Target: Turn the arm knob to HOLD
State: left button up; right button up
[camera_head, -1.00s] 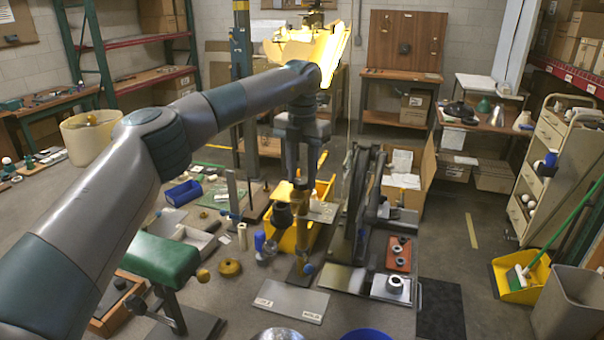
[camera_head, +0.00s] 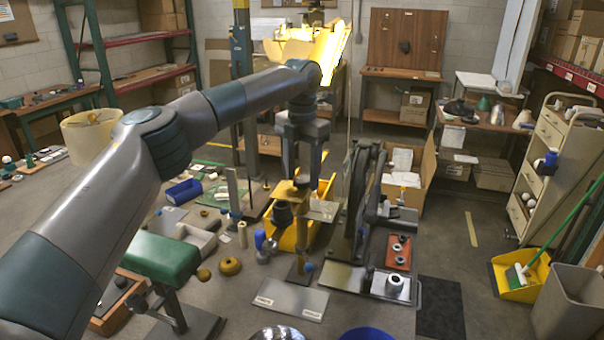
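My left gripper (camera_head: 302,172) hangs pointing down at the centre of the head view. Its two fingers are apart, on either side of a small dark round part at the top of a brass-coloured arm piece (camera_head: 288,190); I cannot tell whether they touch it. This piece belongs to an upright brass and dark lamp stand (camera_head: 300,255). A dark rounded part (camera_head: 282,213) hangs at its left. A pale label plate (camera_head: 290,299) lies in front of the stand, its two words too small to read. I cannot tell which part is the arm knob. My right gripper is out of view.
A yellow bin (camera_head: 318,215) stands just behind the stand. A dark press-like frame (camera_head: 358,205) is close at the right.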

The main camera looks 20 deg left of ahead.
pick_arm(q)
jog(key=shift+r, duration=0.4)
notch_tip(320, 180, up, 8)
jog(key=r+b, duration=0.1)
jog(key=b, duration=0.1)
notch_tip(320, 180, up, 8)
send_over(302, 179)
jog(key=shift+f+p, duration=0.2)
jog(key=shift+p, duration=0.25)
